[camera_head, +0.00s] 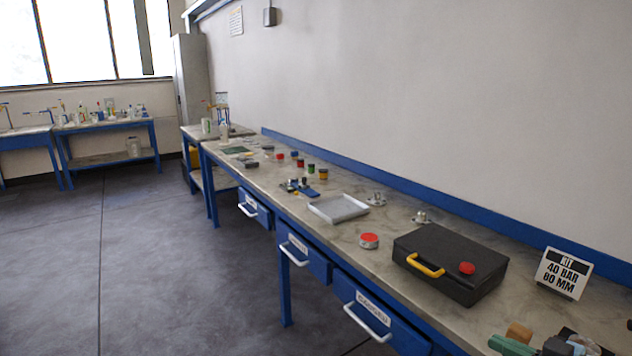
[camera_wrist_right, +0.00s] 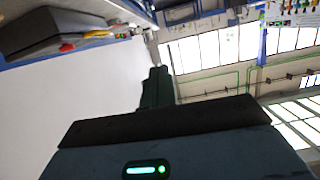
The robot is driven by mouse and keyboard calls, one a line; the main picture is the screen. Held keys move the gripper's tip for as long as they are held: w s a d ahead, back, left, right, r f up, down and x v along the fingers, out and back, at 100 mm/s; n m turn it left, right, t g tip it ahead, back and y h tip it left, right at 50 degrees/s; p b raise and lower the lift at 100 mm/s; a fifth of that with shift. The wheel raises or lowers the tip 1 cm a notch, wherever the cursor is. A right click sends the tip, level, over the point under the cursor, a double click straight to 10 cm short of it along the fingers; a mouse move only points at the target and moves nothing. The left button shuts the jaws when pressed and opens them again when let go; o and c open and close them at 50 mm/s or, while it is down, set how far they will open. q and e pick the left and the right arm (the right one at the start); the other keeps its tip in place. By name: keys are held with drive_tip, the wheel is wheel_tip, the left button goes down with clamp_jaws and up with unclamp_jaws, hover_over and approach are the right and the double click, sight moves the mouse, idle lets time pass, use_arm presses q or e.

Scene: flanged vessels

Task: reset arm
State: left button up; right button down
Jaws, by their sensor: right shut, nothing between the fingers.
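My right gripper (camera_wrist_right: 157,74) shows in the right wrist view as dark fingers standing together above its wide dark body. It is shut and holds nothing. In that view a dark case lies off to the upper left, apart from the fingers. In the head view, green, tan and dark shapes crowd the lower right edge; I cannot tell whether any belong to my arm. My left gripper is in neither view.
On the long bench (camera_head: 395,256) are a black case (camera_head: 440,285) with a yellow handle, a red-topped round can (camera_head: 369,241), a grey tray (camera_head: 339,208), metal flanged parts (camera_head: 421,217) and a sign (camera_head: 563,273). The floor (camera_head: 170,270) at left is clear.

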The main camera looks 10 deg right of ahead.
drive_tip(key=s+f+m+g+h, duration=0.1)
drive_tip(key=s+f+h, duration=0.1)
drive_tip(key=s+f, duration=0.35)
drive_tip(key=s+f+m+h, duration=0.1)
drive_tip(key=s+f+h, duration=0.1)
drive_tip(key=f, duration=0.6)
drive_tip(key=s+f+m+g+h, duration=0.1)
drive_tip(key=s+f+h, duration=0.15)
drive_tip(key=f, duration=0.35)
drive_tip(key=s+a+f+g, duration=0.1)
drive_tip(key=s+a+f, duration=0.1)
drive_tip(key=a+f, duration=0.2)
drive_tip(key=s+a+f+y, duration=0.1)
drive_tip(key=a+f, duration=0.3)
drive_tip(key=a, duration=0.5)
drive_tip(key=s+a+f+n+g+y, duration=0.1)
drive_tip(key=s+a+f, duration=0.2)
drive_tip(key=a, duration=0.4)
drive_tip(key=shift+s+a+f+g, duration=0.15)
drive_tip(key=shift+a+f+g, duration=0.15)
drive_tip(key=shift+f, duration=0.15)
drive_tip(key=shift+y, duration=0.25)
